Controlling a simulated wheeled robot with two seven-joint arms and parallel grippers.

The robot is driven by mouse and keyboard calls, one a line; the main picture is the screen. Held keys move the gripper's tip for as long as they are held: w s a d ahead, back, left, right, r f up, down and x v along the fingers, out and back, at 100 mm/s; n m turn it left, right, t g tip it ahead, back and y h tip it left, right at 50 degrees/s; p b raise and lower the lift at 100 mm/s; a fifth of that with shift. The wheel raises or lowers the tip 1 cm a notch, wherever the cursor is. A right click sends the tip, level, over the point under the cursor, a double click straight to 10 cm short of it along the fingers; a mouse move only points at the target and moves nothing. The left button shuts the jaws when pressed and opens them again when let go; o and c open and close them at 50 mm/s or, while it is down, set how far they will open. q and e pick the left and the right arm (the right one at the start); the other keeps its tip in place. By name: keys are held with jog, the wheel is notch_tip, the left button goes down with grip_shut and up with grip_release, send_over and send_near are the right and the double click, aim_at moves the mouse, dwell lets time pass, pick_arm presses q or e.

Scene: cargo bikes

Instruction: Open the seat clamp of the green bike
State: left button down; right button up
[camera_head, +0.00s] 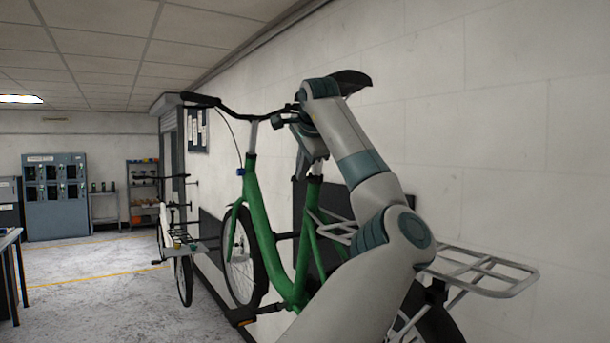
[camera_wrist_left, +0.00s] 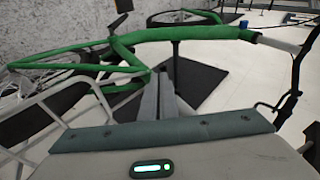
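The green bike (camera_head: 263,225) stands along the wall, and its frame (camera_wrist_left: 185,34) also shows in the left wrist view. Its dark saddle (camera_head: 350,80) is partly behind my left arm. My left gripper (camera_head: 302,172) points down beside the seat post, just above the top of the green seat tube (camera_head: 306,200). In the left wrist view my fingers (camera_wrist_left: 163,78) lie close together, with their tips by the top of the seat tube. I see nothing held between them. The seat clamp is hidden or too small to make out. My right gripper is not in view.
A silver rear rack (camera_head: 485,272) sits behind the seat, near my arm. The handlebar (camera_head: 230,108) is further forward. A white bike (camera_head: 178,245) stands beyond, at the left. A wall is close behind the green bike. The floor (camera_head: 100,300) at the left is open.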

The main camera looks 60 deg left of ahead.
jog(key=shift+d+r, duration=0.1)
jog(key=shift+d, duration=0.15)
pick_arm(q)
jog(key=shift+w+a+p, duration=0.25)
jog(key=shift+w+p, duration=0.5)
jog(key=shift+w, duration=0.05)
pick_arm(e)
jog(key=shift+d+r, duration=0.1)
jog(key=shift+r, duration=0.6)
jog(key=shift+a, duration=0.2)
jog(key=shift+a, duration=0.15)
